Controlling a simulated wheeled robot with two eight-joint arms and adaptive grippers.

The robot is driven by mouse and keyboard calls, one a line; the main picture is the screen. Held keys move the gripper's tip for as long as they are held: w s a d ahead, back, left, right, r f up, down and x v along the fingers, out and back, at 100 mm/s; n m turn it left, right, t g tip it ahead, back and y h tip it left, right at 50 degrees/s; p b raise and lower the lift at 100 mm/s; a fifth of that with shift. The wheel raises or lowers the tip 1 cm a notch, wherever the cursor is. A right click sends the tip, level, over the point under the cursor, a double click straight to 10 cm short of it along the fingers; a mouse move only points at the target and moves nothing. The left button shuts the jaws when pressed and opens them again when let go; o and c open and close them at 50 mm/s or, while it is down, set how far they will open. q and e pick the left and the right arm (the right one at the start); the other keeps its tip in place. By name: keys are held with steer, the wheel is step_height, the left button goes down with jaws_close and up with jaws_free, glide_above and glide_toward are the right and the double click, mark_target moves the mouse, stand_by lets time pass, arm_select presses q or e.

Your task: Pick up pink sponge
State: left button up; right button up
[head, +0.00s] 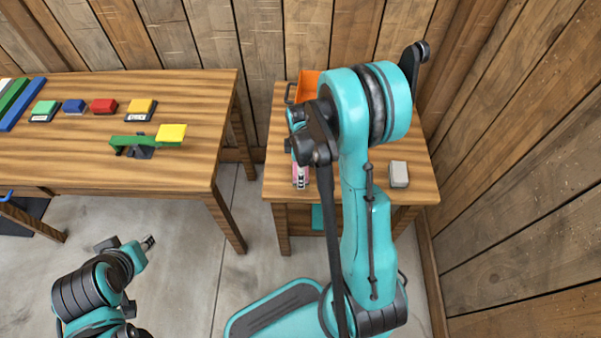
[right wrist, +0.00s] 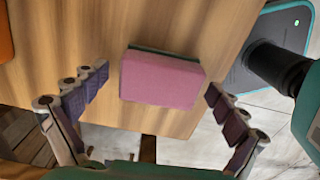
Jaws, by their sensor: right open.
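The pink sponge (right wrist: 163,80), with a thin dark green layer along its far edge, lies on the wooden table in the right wrist view. My right gripper (right wrist: 158,82) is open, with one finger on the left of the sponge and the other on the right. Gaps show between the fingers and the sponge.
The small table (head: 420,180) also bears a grey block (head: 399,174) on the right and an orange bin (head: 308,84) at the back. A longer table (head: 60,170) at the left holds coloured blocks and a green bar (head: 132,141). Wooden walls close off the back and right.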

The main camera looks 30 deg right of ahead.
steer(key=shift+r, duration=0.1)
steer(key=c, duration=1.1)
steer(key=shift+c, duration=0.2)
steer(key=shift+r+p, duration=0.35)
steer(key=shift+r, duration=0.2)
steer(key=r, duration=0.1)
steer(key=r+p, duration=0.1)
steer(key=s+r+p, duration=0.1)
steer(key=r, duration=0.1)
steer(key=shift+d, duration=0.25)
steer(key=s+d+r+p, duration=0.3)
steer(key=s+r, duration=0.3)
steer(key=s, duration=0.3)
steer(key=shift+s+d, duration=0.3)
steer(key=shift+d, duration=0.5)
steer(key=shift+w+a, duration=0.1)
